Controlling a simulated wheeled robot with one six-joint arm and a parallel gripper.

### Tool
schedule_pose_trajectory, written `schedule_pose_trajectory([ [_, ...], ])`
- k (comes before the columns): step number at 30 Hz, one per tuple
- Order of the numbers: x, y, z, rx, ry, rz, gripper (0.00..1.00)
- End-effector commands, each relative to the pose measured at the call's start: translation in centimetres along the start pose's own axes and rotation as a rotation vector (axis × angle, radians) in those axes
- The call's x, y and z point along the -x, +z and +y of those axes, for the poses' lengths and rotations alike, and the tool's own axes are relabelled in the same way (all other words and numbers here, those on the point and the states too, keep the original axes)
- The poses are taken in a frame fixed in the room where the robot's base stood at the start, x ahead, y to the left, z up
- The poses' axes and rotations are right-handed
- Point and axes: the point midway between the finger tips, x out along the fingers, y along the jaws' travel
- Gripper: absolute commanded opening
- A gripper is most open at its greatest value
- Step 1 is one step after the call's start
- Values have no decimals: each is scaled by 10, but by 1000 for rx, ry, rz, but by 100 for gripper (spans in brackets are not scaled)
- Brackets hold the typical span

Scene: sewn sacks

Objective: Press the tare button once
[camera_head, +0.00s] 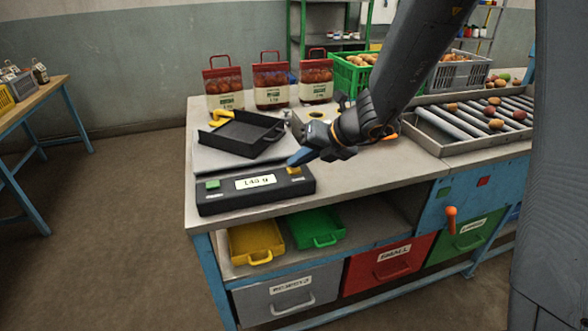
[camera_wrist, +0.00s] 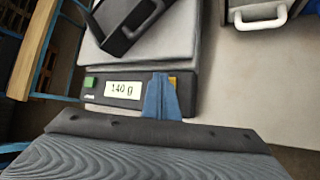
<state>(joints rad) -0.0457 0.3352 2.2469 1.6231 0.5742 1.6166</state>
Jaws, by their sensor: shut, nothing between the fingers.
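The scale (camera_head: 225,204) sits at the bench's left front corner. Its display (camera_head: 255,182) seems to read 140 g, also in the wrist view (camera_wrist: 122,90). A green button (camera_head: 212,184) is left of the display and a yellow-orange button (camera_head: 294,169) is right of it. No tare label is readable on either. A black tray (camera_head: 240,135) sits tilted on the scale's plate. My gripper (camera_head: 294,160) is shut and empty, its blue fingertips at the yellow-orange button. In the wrist view the fingers (camera_wrist: 160,88) partly hide that button (camera_wrist: 172,80); contact cannot be told.
Several red-topped sacks (camera_head: 271,84) stand behind the scale. A green crate (camera_head: 350,78) and a roller tray (camera_head: 440,142) with potatoes are to the right. Yellow (camera_head: 256,241) and green (camera_head: 316,227) trays lie on the shelf below.

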Motion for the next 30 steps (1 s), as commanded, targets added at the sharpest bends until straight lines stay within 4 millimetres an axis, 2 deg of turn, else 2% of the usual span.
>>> schedule_pose_trajectory([
  [16, -2, -2, -1, 0, 0, 1, 0],
  [30, 11, 8, 8, 0, 0, 0, 0],
])
